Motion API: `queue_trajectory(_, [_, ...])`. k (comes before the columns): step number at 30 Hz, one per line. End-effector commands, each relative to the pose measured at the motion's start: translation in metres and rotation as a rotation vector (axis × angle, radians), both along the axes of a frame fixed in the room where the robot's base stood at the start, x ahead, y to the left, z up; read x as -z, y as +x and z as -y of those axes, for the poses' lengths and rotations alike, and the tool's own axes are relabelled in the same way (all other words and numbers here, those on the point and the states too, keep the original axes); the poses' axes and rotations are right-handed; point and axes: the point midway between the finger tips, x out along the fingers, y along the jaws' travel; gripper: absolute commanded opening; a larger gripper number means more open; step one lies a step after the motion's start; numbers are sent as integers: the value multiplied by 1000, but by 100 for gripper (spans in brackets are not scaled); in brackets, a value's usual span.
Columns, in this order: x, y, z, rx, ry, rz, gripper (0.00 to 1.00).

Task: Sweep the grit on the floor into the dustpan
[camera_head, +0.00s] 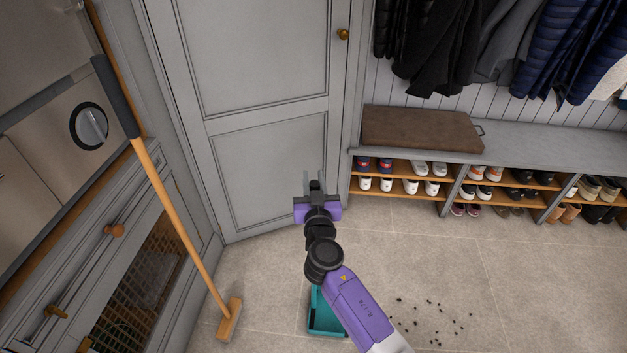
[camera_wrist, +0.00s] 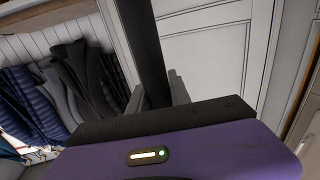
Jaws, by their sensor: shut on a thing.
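The grit (camera_head: 432,318) is a scatter of dark specks on the tiled floor at the lower right. The teal dustpan (camera_head: 323,324) is at the bottom centre, left of the grit and apart from it, partly hidden behind my arm. A wooden broom (camera_head: 177,218) with a dark grip leans at the left, its head on the floor. My gripper (camera_head: 316,182) is above and beyond the dustpan, apart from the broom. In the wrist view it is shut on a dark handle (camera_wrist: 146,50). The handle's far end is out of view, so I cannot tell whether it joins the dustpan.
A closed grey door (camera_head: 265,120) stands behind my gripper. A bench (camera_head: 540,146) with filled shoe shelves is at the right, under hanging coats (camera_head: 500,45). A cabinet (camera_head: 110,260) with drawers lines the left. The floor right of the grit is clear.

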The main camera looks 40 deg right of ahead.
Motion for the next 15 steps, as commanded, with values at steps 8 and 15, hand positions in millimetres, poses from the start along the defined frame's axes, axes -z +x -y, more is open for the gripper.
queue_trajectory(8, [0,0,0,0,-1,1,49])
queue_trajectory(15, [2,0,0,0,1,-2,49])
